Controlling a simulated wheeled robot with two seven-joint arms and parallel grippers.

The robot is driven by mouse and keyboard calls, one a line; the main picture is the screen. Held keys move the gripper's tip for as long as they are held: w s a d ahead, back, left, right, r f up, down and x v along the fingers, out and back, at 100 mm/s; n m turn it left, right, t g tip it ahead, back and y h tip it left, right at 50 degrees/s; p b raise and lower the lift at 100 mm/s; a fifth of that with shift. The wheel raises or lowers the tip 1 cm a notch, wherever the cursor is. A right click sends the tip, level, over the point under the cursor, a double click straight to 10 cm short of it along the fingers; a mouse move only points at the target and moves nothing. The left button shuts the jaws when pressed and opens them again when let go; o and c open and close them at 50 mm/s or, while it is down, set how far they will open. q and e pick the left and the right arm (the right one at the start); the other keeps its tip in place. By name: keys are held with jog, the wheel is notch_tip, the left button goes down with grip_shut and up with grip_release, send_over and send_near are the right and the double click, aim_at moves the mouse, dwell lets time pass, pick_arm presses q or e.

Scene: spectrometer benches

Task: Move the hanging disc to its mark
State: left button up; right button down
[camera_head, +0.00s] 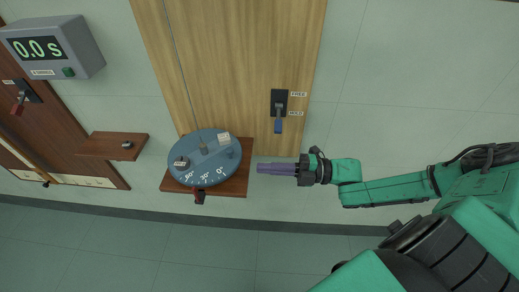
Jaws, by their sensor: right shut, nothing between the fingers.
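The blue-grey disc (212,176) hangs on a thin wire (181,62) in front of a wooden panel, over a brown shelf (236,188). Its rim carries white marks that read about 50, 30 and 0. Small blocks, one with a pale label, sit on its face. A dark red pointer (199,197) is at the shelf's front edge, below the disc near the 30 mark. My right gripper (258,168) has purple fingers. It is shut and empty, to the right of the disc and apart from it. My left gripper is not in view.
A blue-handled lever (278,126) on a black plate points down beside the HOLD label; FREE is above. A grey timer (52,48) reads 0.0 s. A small shelf (100,146) with a dark knob and a red-handled lever (17,108) are left. The floor (150,260) is clear.

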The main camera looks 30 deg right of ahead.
aim_at(236, 165)
jog(key=w+a+p, duration=0.1)
jog(key=a, duration=0.2)
jog(key=w+a+n+p, duration=0.1)
jog(key=w+a, duration=0.1)
jog(key=a, duration=0.1)
jog(key=w+a+n, duration=0.1)
jog(key=a, duration=0.2)
jog(key=shift+w+r+p, duration=0.15)
jog(key=shift+r+p, duration=0.25)
jog(key=shift+w+d+f+p, duration=0.15)
jog(key=shift+w+d+p, duration=0.05)
jog(key=shift+w+d, duration=0.4)
jog(key=shift+w+d+f+p, duration=0.15)
jog(key=shift+w+d, duration=0.3)
jog(key=shift+w, duration=0.15)
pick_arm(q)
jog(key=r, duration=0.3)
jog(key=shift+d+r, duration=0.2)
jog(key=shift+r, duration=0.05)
pick_arm(e)
jog(key=shift+w+d+f, duration=0.1)
jog(key=shift+w+d, duration=0.05)
jog(key=shift+d, duration=0.2)
